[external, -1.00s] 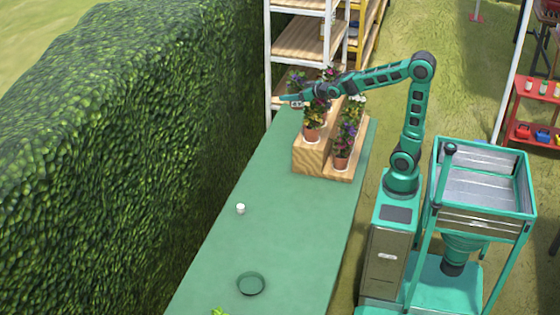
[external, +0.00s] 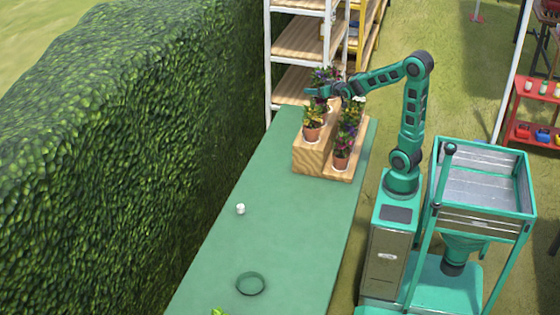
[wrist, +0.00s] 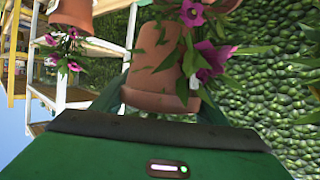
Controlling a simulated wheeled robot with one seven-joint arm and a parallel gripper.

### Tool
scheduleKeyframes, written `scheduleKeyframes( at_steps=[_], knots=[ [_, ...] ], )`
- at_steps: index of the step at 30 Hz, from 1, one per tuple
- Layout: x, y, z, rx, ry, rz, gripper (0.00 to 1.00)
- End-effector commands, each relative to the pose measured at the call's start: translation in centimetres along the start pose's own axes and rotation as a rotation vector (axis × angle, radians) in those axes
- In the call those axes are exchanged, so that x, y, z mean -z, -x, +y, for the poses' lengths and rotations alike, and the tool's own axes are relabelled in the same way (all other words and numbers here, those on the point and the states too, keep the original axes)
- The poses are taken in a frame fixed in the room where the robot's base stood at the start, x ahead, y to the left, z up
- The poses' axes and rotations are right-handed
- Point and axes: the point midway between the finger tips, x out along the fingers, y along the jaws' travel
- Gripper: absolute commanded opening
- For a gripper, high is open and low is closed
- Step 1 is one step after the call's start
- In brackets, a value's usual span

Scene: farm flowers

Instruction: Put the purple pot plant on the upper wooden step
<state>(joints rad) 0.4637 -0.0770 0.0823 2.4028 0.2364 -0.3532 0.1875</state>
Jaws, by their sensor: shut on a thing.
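A terracotta pot (wrist: 160,85) with purple-pink flowers and green leaves sits between my fingers in the wrist view, and my gripper (wrist: 165,98) is shut on it. In the external view my gripper (external: 316,92) is over the far end of the upper wooden step (external: 307,157). The held plant is mostly hidden there by the arm and other plants. I cannot tell whether its pot touches the step. A yellow-flowered pot plant (external: 312,121) stands on the near end of the upper step.
Several pot plants stand on the lower step (external: 345,174), including a purple one (external: 346,140). A green dish (external: 250,284) and a small white object (external: 240,209) lie on the green table (external: 270,235). A white-framed shelf (external: 300,72) stands behind; a hedge runs left.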

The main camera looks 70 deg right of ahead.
Motion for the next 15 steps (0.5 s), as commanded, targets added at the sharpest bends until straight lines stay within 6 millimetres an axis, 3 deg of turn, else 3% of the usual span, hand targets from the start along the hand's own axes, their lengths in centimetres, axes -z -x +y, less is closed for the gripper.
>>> scheduleKeyframes(
  at_steps=[15],
  knots=[
    [-3.1,-7.0,7.5,-0.006,-0.004,-0.001,0.31]
  ],
)
